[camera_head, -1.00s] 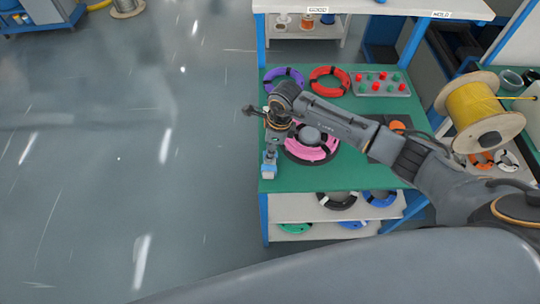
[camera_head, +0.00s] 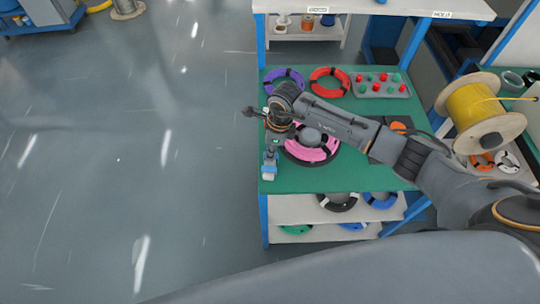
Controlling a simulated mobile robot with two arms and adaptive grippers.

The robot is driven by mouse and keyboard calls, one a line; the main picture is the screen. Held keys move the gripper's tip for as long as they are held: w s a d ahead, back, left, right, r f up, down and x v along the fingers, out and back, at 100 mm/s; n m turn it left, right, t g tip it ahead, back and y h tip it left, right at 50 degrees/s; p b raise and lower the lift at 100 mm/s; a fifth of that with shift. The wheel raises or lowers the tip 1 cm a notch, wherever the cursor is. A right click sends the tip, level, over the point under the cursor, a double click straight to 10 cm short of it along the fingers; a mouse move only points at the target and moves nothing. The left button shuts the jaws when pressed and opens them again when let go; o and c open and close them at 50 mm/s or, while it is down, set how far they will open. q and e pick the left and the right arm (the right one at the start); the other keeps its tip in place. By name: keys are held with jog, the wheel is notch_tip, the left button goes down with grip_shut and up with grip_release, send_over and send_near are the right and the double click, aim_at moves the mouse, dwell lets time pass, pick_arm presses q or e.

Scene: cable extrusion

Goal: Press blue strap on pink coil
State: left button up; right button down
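A pink coil (camera_head: 318,152) lies on the green table top (camera_head: 305,183), partly hidden by my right arm. A small pale blue and white piece (camera_head: 269,172), which may be the blue strap, shows at the tip of my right gripper (camera_head: 270,163), left of the pink coil near the table's left edge. The fingers are too small to tell whether they are open or shut on it. My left gripper is not in view.
A purple coil (camera_head: 284,75), a red coil (camera_head: 330,74) and a tray of red and green buttons (camera_head: 380,84) are at the back of the table. A yellow cable spool (camera_head: 475,114) stands at right. More coils lie on the lower shelf (camera_head: 298,211).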

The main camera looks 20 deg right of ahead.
notch_tip(320, 180, up, 8)
jog(key=p, duration=0.5)
dwell(0.5)
jog(key=shift+d, duration=0.15)
